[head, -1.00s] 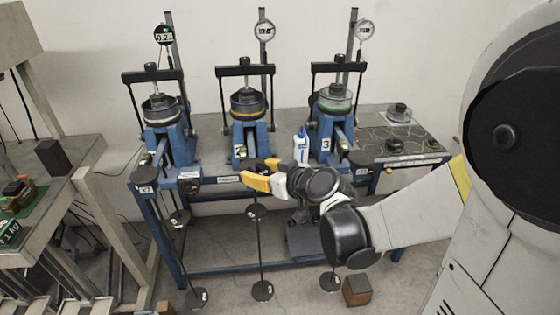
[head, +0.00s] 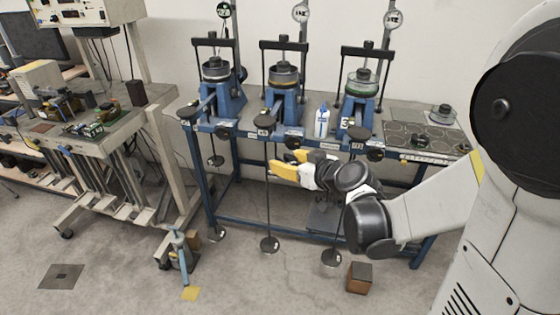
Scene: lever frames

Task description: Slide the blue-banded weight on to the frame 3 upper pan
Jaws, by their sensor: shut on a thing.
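My gripper (head: 287,164), with yellow fingers, is shut in front of the bench below frame 2. It holds something dark and small that is mostly hidden by the fingers; no blue band can be made out. Frame 3 (head: 360,105), marked "3", is the right-hand blue lever frame, with a green-banded cell on top. Its hanger's lower pan (head: 331,257) hangs near the floor.
Frame 2 (head: 285,100) and frame 1 (head: 220,95) stand to the left, with hangers below. A blue-and-white bottle (head: 322,120) stands between frames 2 and 3. A brown block (head: 359,277) is on the floor. A grey trolley (head: 125,125) is at left.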

